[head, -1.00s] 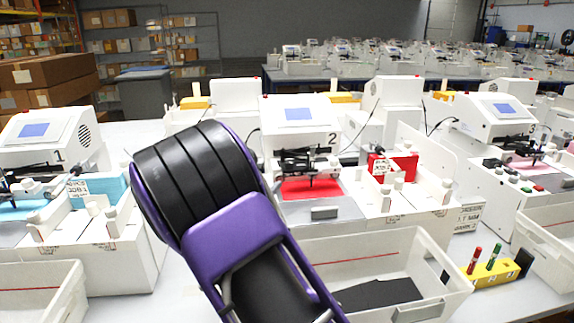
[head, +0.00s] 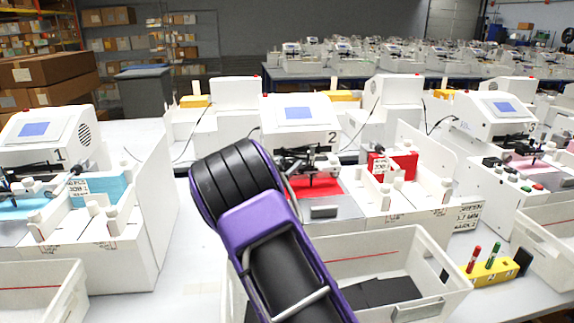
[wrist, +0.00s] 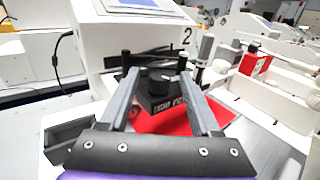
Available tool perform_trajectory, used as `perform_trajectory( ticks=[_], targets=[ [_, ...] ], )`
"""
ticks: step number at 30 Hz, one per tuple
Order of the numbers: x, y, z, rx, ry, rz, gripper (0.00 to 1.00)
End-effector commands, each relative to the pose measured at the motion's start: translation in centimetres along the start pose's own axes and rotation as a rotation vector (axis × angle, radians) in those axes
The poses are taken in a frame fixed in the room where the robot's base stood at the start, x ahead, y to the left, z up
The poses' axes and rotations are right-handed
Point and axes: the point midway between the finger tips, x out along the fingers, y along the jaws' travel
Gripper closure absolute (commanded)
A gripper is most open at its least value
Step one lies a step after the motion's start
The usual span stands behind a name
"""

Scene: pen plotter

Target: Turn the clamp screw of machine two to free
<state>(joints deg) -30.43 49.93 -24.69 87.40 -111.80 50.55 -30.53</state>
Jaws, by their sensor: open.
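Machine two (head: 300,113) is a white plotter with a blue screen and a "2" on its front; it also fills the upper wrist view (wrist: 130,35). Its black pen carriage (head: 312,160) sits above a red sheet (head: 325,187). In the wrist view, a dark round knob (wrist: 159,79), seemingly the clamp screw, stands on a black block (wrist: 166,101) with small white lettering I cannot read. My gripper (wrist: 156,65) is open, its two grey fingers apart on either side of the knob in the picture. Contact cannot be told. In the head view my arm hides the gripper.
A white bin (head: 440,290) with black sheets stands before machine two. A yellow pen holder (head: 492,271) is to its right. Machine one (head: 40,130) and machine three (head: 500,112) flank it. A red block (wrist: 253,64) stands right of the carriage.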

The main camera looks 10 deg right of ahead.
Motion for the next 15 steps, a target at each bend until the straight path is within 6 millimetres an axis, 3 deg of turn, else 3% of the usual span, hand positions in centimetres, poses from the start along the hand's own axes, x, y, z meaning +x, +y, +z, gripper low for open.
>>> perform_trajectory(
  ticks=[2, 12, 15],
  targets=[
    [-0.02, 0.01, 0.01, 0.000, 0.000, 0.000, 0.38],
    [-0.05, 0.02, 0.02, 0.000, 0.000, 0.000, 0.99],
    [-0.06, 0.01, 0.02, 0.001, 0.000, 0.000, 1.00]
  ],
)
